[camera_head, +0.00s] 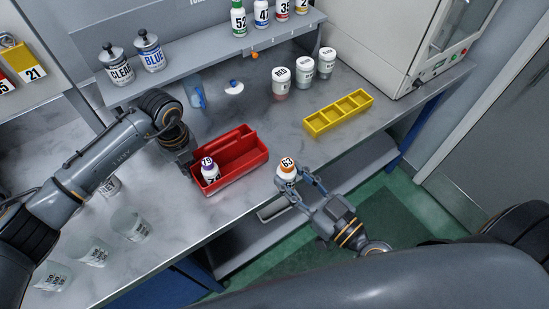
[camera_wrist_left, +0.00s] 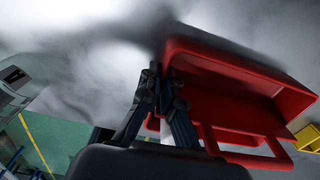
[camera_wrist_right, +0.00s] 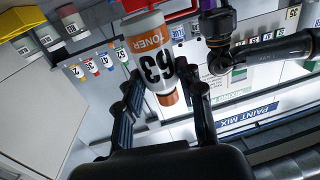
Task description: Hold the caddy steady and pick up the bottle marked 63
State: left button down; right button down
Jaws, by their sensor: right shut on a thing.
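The bottle marked 63 (camera_head: 287,166) is white with an orange cap, by the counter's front edge, right of the caddy. My right gripper (camera_head: 300,184) is shut on it; the right wrist view shows the bottle (camera_wrist_right: 150,62) between the fingers (camera_wrist_right: 163,92). I cannot tell whether its base touches the counter. The red caddy (camera_head: 245,166) sits on the counter with a purple-capped bottle marked 79 (camera_head: 210,171) in its left part. My left gripper (camera_head: 190,166) is at the caddy's left end. In the left wrist view its fingers (camera_wrist_left: 161,82) are close together astride the caddy wall.
A yellow tray (camera_head: 316,126) and several white-lidded jars (camera_head: 305,71) stand toward the back right. Labelled bottles (camera_head: 262,14) stand on the shelf above. Clear beakers (camera_head: 128,222) stand at the front left. The counter between caddy and yellow tray is clear.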

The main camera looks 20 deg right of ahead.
aim_at(293, 180)
jog(key=shift+v, duration=1.5)
pick_arm(q)
jog(key=c, duration=1.4)
grip_release()
jog(key=shift+c, duration=0.2)
jog(key=shift+r, duration=0.1)
notch_tip(293, 180, up, 12)
jog(key=shift+f, duration=0.2)
